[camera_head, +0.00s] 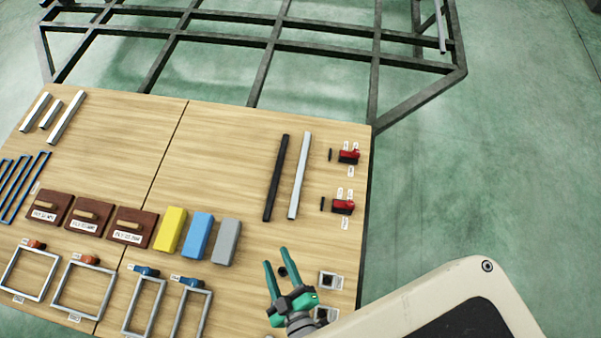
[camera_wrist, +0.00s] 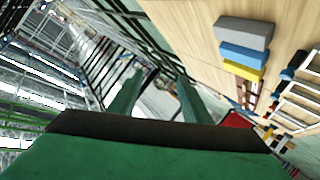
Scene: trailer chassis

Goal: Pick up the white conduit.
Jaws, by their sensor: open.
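The white conduit (camera_head: 299,175) is a long, straight, pale bar lying on the right half of the wooden tabletop in the head view. A similar black bar (camera_head: 275,177) lies just left of it, nearly parallel, with a narrow gap between them. My gripper (camera_head: 276,256) has green fingers, apart and empty. It appears below the near ends of both bars in the head view, clear of them; its height above the table is hard to tell. In the wrist view my open fingers (camera_wrist: 156,88) show nothing between them that I can identify as the conduit.
Yellow (camera_head: 170,231), blue (camera_head: 197,235) and grey (camera_head: 228,241) blocks lie left of my gripper. Small red-and-black items (camera_head: 348,157) lie right of the conduit. Metal frames (camera_head: 80,288) lie at the near left. A dark chassis frame (camera_head: 270,42) stands beyond the table.

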